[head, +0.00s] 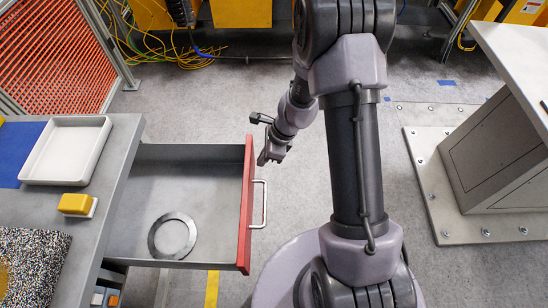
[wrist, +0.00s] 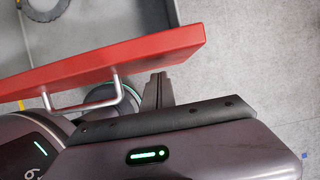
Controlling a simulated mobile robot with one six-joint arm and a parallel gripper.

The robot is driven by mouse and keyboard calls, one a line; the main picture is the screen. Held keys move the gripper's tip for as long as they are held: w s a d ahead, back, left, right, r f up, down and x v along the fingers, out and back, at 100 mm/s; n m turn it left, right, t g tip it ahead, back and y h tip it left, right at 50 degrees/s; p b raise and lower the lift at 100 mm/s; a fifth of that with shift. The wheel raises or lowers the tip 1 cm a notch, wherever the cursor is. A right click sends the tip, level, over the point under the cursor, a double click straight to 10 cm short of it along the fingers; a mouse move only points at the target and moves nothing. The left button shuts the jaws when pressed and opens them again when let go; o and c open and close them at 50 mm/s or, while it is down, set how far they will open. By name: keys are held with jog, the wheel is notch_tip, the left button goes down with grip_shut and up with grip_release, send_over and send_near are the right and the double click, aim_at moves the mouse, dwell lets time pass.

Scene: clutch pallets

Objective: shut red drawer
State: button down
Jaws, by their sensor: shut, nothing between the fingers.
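The red drawer (head: 247,222) is pulled out from the grey workbench at the left in the head view. A metal bar handle (head: 264,204) is on its front, and a flat metal ring (head: 154,237) lies inside. My gripper (head: 267,158) is close to the outer face of the red front, near its far end and beyond the handle. In the wrist view, the red front (wrist: 120,62) crosses above my gripper (wrist: 160,78), with the handle (wrist: 120,88) to the left of the fingers. The fingers are shut and empty. I cannot tell whether they touch the front.
On the bench are a white tray (head: 69,151), a yellow block (head: 75,204) and a speckled mat (head: 30,262). An orange mesh fence (head: 55,55) stands at the back left. A grey pedestal (head: 495,150) is bolted down at the right.

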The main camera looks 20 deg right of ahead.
jog(key=shift+w+a, duration=0.15)
jog(key=shift+a, duration=0.15)
